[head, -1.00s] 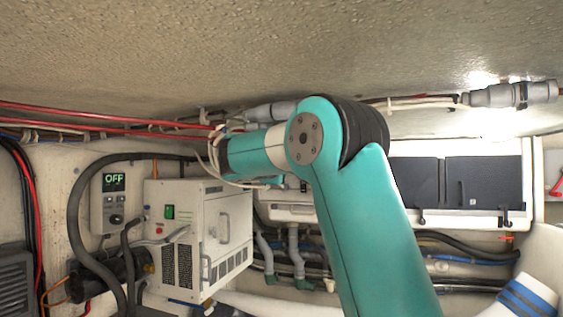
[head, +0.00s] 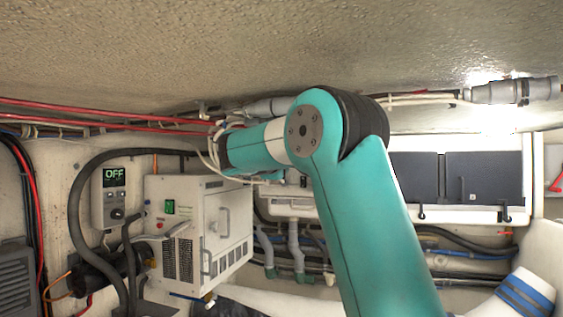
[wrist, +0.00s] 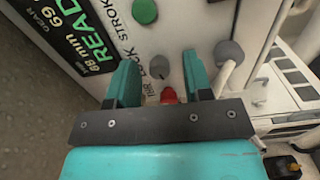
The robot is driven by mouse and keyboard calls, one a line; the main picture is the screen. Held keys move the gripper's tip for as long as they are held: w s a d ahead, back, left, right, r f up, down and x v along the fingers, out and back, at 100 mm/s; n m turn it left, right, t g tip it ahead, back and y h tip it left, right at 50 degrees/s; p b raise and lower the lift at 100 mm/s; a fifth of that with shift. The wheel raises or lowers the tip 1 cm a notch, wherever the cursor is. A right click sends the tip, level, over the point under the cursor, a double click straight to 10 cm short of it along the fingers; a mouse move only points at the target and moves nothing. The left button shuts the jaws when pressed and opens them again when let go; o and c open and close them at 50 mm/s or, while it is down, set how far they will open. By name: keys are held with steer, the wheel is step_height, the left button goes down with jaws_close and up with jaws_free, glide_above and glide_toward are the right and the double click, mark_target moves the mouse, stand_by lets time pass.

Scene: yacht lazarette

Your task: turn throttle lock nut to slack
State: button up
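In the wrist view my gripper (wrist: 160,74) has two teal fingers spread apart with a gap between them. A small grey round part with a pointer mark (wrist: 160,67) shows in that gap, on the white panel (wrist: 190,22). A small red part (wrist: 168,95) lies lower between the fingers. I cannot tell whether a finger touches either one. Printed words on the panel, partly covered by the left finger, seem to read "LOCK" and "STROKE". I cannot tell for sure which part is the throttle lock nut. In the head view the fingers are hidden.
Right of the fingers is a grey knob (wrist: 228,52) with a pale rod beside it. In the head view a white equipment box (head: 200,230) and a controller reading OFF (head: 115,190) stand left.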

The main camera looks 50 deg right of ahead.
steer(key=b+v, duration=0.7)
steer(key=v, duration=1)
steer(key=shift+a+b, duration=0.2)
steer(key=shift+b, duration=0.2)
steer(key=shift+s, duration=0.15)
